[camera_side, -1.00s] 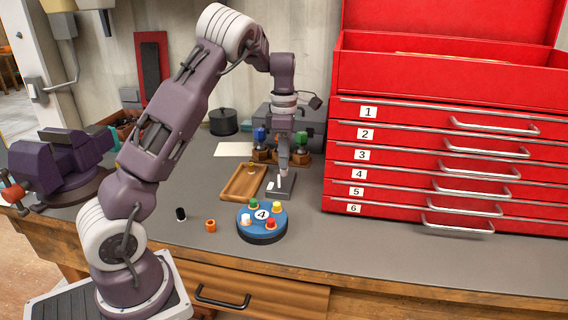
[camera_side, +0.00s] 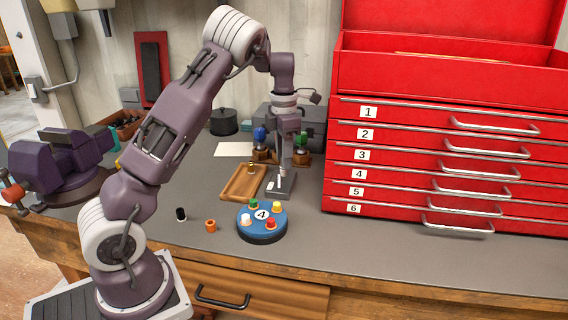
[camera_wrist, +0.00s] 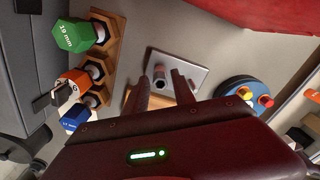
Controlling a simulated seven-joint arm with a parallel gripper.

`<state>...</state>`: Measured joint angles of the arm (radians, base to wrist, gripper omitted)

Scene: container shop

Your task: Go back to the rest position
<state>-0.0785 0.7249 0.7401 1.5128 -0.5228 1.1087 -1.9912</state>
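My gripper shows in the side view (camera_side: 283,163) over a small grey metal plate (camera_side: 287,187), with its fingers pointing down. In the wrist view its two fingers (camera_wrist: 161,76) are apart, with a gap between them. A short metallic cylinder (camera_wrist: 160,76) stands on the plate (camera_wrist: 185,75) and shows in that gap. The fingers look clear of it, though the exact height is hard to tell. Nothing is visibly held.
A wooden tray (camera_side: 232,190) lies left of the plate. A blue round fixture marked 4 (camera_side: 262,214) stands in front. A black cylinder (camera_side: 181,214) and an orange ring (camera_side: 210,225) lie nearby. A red drawer cabinet (camera_side: 400,150) stands right.

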